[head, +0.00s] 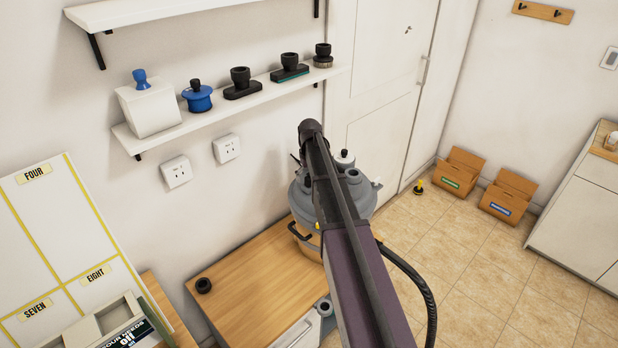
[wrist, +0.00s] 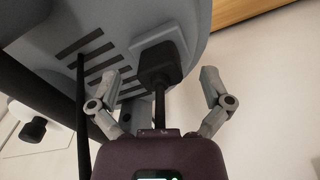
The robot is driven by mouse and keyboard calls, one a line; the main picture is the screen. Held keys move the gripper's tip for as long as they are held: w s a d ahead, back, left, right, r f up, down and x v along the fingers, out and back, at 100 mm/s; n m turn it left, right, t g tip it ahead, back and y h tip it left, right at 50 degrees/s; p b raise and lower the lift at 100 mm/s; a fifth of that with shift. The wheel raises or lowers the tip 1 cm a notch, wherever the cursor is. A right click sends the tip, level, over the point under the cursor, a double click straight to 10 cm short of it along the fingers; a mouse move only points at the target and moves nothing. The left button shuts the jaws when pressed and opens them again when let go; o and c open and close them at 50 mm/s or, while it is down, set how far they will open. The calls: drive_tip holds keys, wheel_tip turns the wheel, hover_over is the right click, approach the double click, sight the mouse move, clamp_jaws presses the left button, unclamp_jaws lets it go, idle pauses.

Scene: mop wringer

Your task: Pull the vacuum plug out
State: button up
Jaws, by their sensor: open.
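The vacuum (head: 361,200) is a grey canister by the wall, partly hidden behind my arm in the head view. In the wrist view its grey body (wrist: 195,22) fills the top, with dark vent slots. The black vacuum plug (wrist: 158,68) sits against a light grey square socket on that body. Its black cord (wrist: 160,108) runs from the plug down towards my gripper's palm. My gripper (wrist: 160,76) is open, one finger either side of the plug, with a gap on both sides. The gripper is hidden in the head view.
A wooden-topped cabinet (head: 262,268) stands before the vacuum, with a small black ring on it. White wall outlets (head: 227,148) are above. A shelf (head: 185,118) holds brush heads and containers. Cardboard boxes (head: 459,171) stand at the back right. The tiled floor (head: 505,262) is mostly clear.

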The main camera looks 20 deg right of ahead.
drive_tip(key=shift+f+b, duration=0.35)
drive_tip(key=shift+f, duration=0.2)
drive_tip(key=c, duration=1.3)
drive_tip(key=shift+r+p, duration=0.35)
drive_tip(key=shift+r+p, duration=2.25)
drive_tip(key=shift+p, duration=0.05)
